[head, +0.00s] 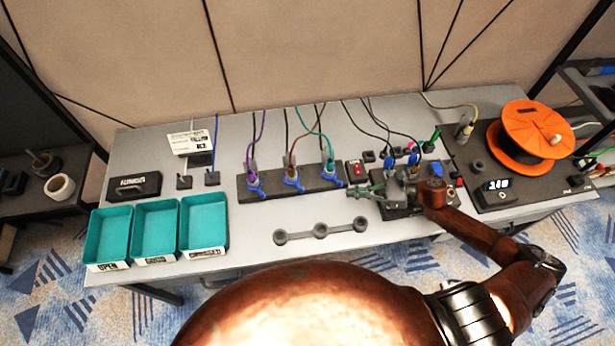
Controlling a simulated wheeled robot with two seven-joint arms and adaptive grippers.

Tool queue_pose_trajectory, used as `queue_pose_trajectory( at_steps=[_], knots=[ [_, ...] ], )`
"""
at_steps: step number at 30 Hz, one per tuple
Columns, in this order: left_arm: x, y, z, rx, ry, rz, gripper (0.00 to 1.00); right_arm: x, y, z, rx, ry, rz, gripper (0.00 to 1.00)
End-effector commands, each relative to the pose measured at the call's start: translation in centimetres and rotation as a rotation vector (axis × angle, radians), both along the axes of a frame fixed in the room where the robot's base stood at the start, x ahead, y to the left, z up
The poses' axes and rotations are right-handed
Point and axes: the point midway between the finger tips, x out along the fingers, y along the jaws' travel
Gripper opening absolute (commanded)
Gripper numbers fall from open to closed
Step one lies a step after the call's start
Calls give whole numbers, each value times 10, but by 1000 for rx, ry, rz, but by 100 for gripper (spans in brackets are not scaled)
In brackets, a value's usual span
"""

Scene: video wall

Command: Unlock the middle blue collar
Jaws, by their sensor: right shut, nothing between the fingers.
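A black strip (272,191) on the table holds three plugs with blue collars in a row. The middle blue collar (292,181) sits around the base of the plug with the brown cable. The left blue collar (254,185) is under the purple cable. The right blue collar (329,172) is under the teal cable. Whether each is locked is too small to tell. My right gripper (353,192) is shut and empty, pointing left, to the right of the strip and apart from the middle collar. It partly hides a black block with blue parts. My left gripper is not in view.
Teal trays (102,241) with labels stand at the front left. A red switch (356,168) is close to my gripper. An orange reel (529,129) stands at the right. Cables rise behind the strip.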

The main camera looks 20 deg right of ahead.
Motion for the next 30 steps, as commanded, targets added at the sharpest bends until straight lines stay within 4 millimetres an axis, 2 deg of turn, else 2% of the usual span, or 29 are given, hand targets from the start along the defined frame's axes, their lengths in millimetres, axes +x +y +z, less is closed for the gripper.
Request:
queue_pose_trajectory(
  at_steps=[5, 12, 15, 20, 27, 30],
  knots=[
    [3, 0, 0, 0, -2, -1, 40, 1, 2, -1, -4, -2, 15, 0],
    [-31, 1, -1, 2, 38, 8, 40, 4, 7, 0, -3, -3, 23, 0],
    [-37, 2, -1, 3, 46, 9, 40, 6, 10, -1, -2, -4, 23, 0],
    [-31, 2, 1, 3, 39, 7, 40, 13, 26, -6, -1, -4, 22, 0],
    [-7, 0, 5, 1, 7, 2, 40, 32, 67, -20, 1, -4, 20, 0],
    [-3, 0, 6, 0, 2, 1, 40, 40, 85, -27, 1, -4, 20, 0]
  ],
)
